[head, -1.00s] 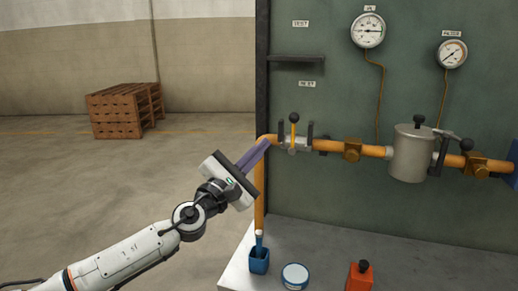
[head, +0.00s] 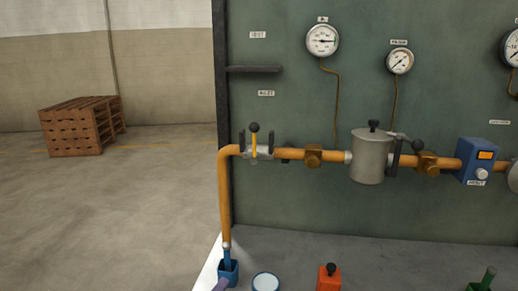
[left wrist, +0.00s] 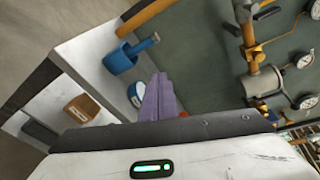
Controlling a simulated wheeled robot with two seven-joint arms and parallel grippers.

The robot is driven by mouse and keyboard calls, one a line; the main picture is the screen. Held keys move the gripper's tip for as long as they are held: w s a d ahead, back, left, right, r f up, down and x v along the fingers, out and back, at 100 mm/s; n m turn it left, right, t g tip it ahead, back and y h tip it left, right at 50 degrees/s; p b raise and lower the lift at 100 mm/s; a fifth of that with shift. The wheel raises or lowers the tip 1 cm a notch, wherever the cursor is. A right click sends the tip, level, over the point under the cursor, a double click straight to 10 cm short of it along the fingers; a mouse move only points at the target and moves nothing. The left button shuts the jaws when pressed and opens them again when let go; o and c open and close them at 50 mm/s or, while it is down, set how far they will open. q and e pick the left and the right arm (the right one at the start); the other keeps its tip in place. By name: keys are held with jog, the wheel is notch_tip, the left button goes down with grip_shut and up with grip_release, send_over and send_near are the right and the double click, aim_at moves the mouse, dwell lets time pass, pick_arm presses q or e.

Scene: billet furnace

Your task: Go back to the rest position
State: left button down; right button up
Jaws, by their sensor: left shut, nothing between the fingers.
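My left gripper shows only as a bit of purple finger (head: 222,284) at the bottom edge of the head view, in front of the foot of the blue cup (head: 229,272). In the left wrist view its two purple fingers (left wrist: 159,96) lie together, shut and empty. They overlap the bench top in the picture, near the white-lidded round tin (left wrist: 135,94). The rest of my left arm is out of the head view. My right gripper is in neither view.
An orange pipe (head: 225,190) runs down the panel's left edge and along it, with an inlet valve (head: 258,151), a grey canister (head: 370,158) and a blue box (head: 477,160). An orange-red block (head: 328,278) stands on the bench. Open floor lies left, with a wooden pallet stack (head: 82,127).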

pick_arm(q)
jog(key=s+a+f+n+g+y, duration=0.1)
jog(key=s+a+f+n+g, duration=0.2)
jog(key=s+f+n, duration=0.7)
jog(key=s+a+f+n+g+y, duration=0.1)
jog(key=s+a+f+n+g, duration=0.2)
jog(key=s+f+n, duration=0.8)
jog(key=s+a+n, duration=0.1)
jog(key=s+n, duration=0.1)
jog(key=s, duration=0.6)
jog(key=shift+n+g+y, duration=0.3)
jog(key=shift+n+g, duration=0.1)
